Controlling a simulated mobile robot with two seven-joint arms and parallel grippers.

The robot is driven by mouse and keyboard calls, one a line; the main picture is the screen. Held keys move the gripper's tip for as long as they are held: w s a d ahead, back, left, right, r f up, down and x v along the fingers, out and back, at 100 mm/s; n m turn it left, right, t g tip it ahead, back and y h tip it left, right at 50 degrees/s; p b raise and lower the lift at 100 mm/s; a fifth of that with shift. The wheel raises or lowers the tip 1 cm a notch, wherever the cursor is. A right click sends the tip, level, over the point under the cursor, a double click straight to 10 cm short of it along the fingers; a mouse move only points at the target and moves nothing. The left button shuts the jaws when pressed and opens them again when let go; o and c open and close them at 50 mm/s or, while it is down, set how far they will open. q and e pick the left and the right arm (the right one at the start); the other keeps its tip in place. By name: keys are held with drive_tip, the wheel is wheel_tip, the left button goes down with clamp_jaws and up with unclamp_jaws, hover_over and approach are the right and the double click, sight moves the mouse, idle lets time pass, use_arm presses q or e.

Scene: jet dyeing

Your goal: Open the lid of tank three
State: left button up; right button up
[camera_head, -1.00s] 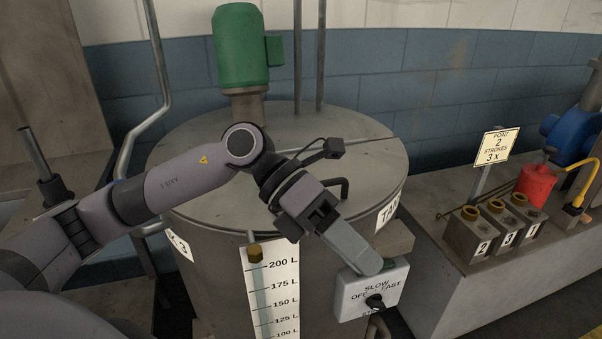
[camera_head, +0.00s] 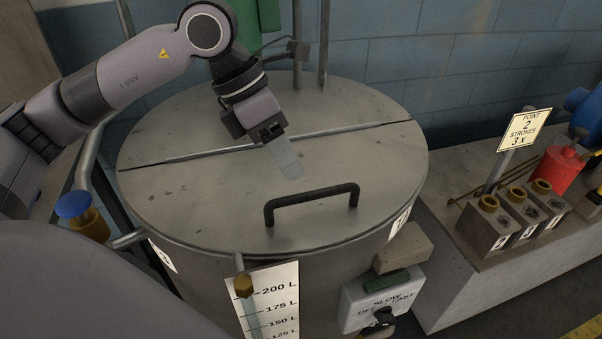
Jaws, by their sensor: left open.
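The tank (camera_head: 205,285) is a round grey metal vessel with a flat lid (camera_head: 225,205) split by a straight seam. The lid's front half lies flat and closed, with a black bar handle (camera_head: 312,195) near its front edge. A label on the tank's left side is partly cut by the edge and seems to show a 3. My left gripper (camera_head: 284,160) is open and empty, above the lid near the seam, behind and slightly left of the handle, apart from it. Its fingers overlap in this view, so the gap hardly shows. My right gripper is not in view.
A green motor (camera_head: 244,20) stands behind the lid, partly hidden by my arm. Numbered blocks (camera_head: 490,228), a sign (camera_head: 523,131) and a red container (camera_head: 560,170) occupy the right bench.

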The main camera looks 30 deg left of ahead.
sight(306, 193)
use_arm(q)
drive_tip(key=x, duration=0.6)
drive_tip(key=shift+s+d+p, duration=0.1)
drive_tip(key=shift+p, duration=0.25)
clamp_jaws()
